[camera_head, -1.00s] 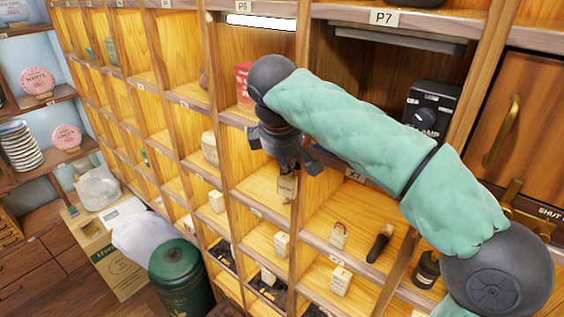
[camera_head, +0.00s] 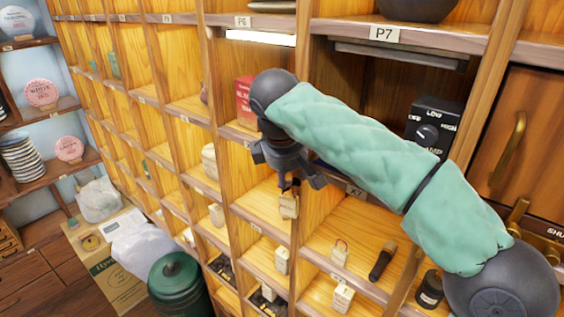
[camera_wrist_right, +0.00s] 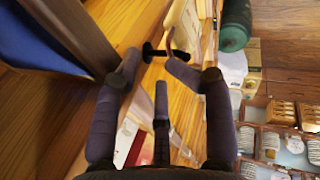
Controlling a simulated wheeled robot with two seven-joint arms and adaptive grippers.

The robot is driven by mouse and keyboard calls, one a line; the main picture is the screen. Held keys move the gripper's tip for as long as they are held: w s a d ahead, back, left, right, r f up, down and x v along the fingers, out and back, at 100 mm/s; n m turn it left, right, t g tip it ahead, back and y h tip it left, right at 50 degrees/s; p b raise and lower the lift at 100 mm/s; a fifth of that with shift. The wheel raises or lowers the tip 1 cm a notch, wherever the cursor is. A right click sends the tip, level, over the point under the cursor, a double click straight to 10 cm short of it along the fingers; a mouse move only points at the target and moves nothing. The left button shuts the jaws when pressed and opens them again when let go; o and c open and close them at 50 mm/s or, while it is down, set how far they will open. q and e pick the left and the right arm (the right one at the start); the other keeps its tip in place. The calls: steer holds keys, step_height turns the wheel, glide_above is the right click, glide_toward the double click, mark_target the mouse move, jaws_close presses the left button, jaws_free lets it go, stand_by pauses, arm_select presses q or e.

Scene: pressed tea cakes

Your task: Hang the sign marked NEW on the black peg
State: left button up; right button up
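My right gripper (camera_head: 290,180) is in front of the cubbies, below the P6 label. In the right wrist view its fingers (camera_wrist_right: 154,62) stand apart, with nothing clamped between them. A black peg (camera_wrist_right: 154,51) with a disc-like end shows just beyond the fingertips. A pale tag-like sign (camera_head: 289,206) hangs just below the gripper. In the right wrist view its brown cord (camera_wrist_right: 172,42) is at the peg, close to one fingertip; it looks looped over the peg, but the contact is not clear. I cannot read the sign's marking. My left gripper is not in view.
Wooden cubby dividers stand close around the gripper. A red box (camera_head: 245,98) is up and left of it, and a black dial box (camera_head: 431,126) is to the right. Small pale blocks (camera_head: 282,260) sit in lower cubbies. A green canister (camera_head: 178,285) stands on the floor.

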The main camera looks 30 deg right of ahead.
steer(key=v, duration=0.3)
steer(key=shift+w+d+r, duration=0.2)
steer(key=shift+d, duration=0.1)
steer(key=a+v, duration=0.1)
steer(key=v, duration=0.7)
steer(key=shift+a+f, duration=0.35)
